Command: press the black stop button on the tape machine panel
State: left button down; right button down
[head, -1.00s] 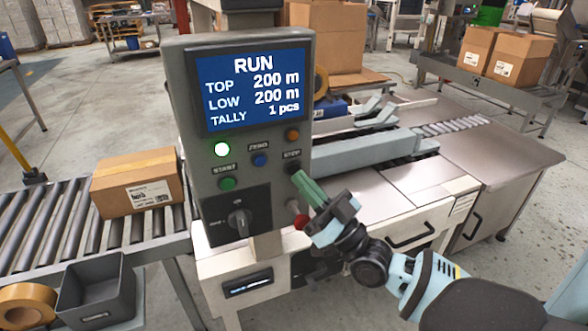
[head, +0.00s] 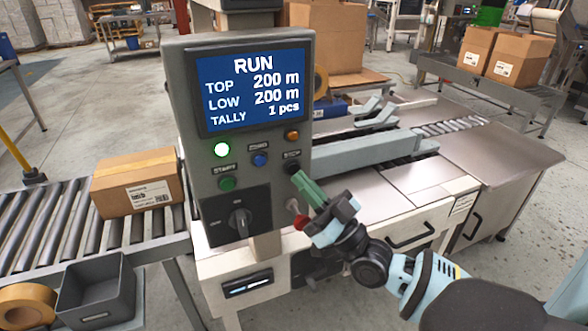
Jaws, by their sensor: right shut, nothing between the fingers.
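The tape machine panel (head: 205,150) stands upright in the middle left of the head view. Its screen (head: 254,88) reads RUN, TOP 200 m, LOW 200 m, TALLY 1 pcs. The black stop button (head: 291,167) sits at the panel's right side under the STOP label. My right gripper (head: 299,178) is shut and empty, its green fingertips just below and right of the button, partly over its lower edge. I cannot tell whether they touch it. A white lamp (head: 222,149) is lit. My left gripper is not in view.
Green start (head: 227,183), blue zero (head: 260,160) and orange (head: 292,136) buttons, a rotary switch (head: 239,219) and a red knob (head: 301,222) are close by. A carton (head: 138,184) rests on the roller conveyor (head: 60,232) at left. A grey bin (head: 97,292) stands in front.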

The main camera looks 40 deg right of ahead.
jog(key=shift+w, duration=0.15)
dwell(0.5)
jog(key=shift+w+d, duration=0.1)
jog(key=shift+w, duration=0.2)
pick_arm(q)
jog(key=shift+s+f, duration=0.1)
pick_arm(e)
jog(key=shift+w+d, duration=0.1)
jog(key=shift+w, duration=0.3)
dwell(0.6)
jog(key=shift+s, duration=0.15)
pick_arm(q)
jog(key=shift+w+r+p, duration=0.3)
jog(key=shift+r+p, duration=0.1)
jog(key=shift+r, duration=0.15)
pick_arm(e)
jog(key=shift+s+a, duration=0.2)
jog(key=shift+s, duration=0.5)
